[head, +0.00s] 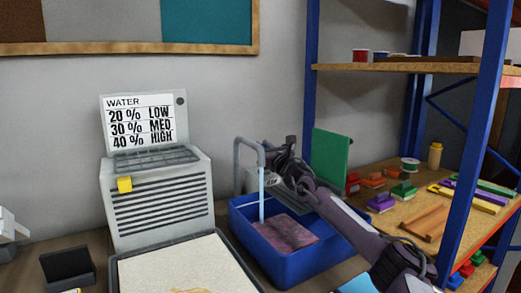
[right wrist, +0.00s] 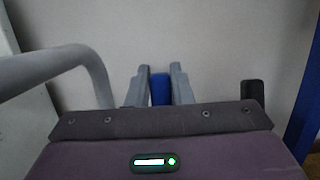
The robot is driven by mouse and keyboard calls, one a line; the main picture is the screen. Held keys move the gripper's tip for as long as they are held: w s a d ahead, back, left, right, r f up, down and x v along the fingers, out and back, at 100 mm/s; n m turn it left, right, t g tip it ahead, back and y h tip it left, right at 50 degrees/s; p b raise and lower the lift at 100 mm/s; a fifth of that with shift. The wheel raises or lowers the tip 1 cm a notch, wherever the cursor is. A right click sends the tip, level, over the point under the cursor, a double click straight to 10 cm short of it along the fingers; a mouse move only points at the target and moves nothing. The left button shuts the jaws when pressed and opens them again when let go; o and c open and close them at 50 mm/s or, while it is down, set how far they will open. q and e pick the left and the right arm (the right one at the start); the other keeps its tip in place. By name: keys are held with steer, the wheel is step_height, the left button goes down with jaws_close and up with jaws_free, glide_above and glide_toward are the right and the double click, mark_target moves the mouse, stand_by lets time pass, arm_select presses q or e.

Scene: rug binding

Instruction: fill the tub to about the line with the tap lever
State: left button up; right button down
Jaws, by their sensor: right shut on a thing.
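The grey tap (head: 237,160) arches over the blue tub (head: 285,268), and a pale stream of water (head: 261,195) runs from its spout into the tub. A mottled reddish-purple patch (head: 287,233) shows inside the tub; I cannot tell the water's height, and I see no fill line. My right gripper (head: 280,154) is beside the tap, above the tub's back side. In the right wrist view its two grey fingers (right wrist: 161,82) are shut on the blue tap lever (right wrist: 160,90). The tap's pipe (right wrist: 60,65) curves at the left there.
A grey machine (head: 160,205) with a WATER percentage sign (head: 140,122) stands left of the tub. A blue-framed shelf (head: 465,150) with coloured blocks and spools is close on the right. A dark open box (head: 68,265) and a pale-topped tray (head: 185,265) are in front.

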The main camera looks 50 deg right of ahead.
steer(key=c, duration=1.3)
jaws_free()
arm_select(q)
steer(key=shift+f, duration=0.1)
arm_select(e)
steer(key=shift+s+f, duration=0.1)
steer(key=shift+s+f, duration=0.1)
steer(key=shift+s, duration=0.1)
steer(key=shift+s+f+b, duration=0.15)
steer(key=shift+s+b, duration=0.2)
steer(key=b+v, duration=0.1)
steer(key=v, duration=0.1)
steer(key=b+v, duration=0.1)
steer(key=v, duration=0.1)
steer(key=shift+a, duration=0.3)
steer(key=shift+p+v, duration=0.45)
steer(key=shift+v, duration=0.35)
arm_select(q)
steer(key=w+r, duration=0.1)
steer(key=w+d+r, duration=0.1)
steer(key=shift+w+r, duration=0.35)
steer(key=shift+r, duration=0.05)
arm_select(e)
steer(key=shift+s, duration=0.35)
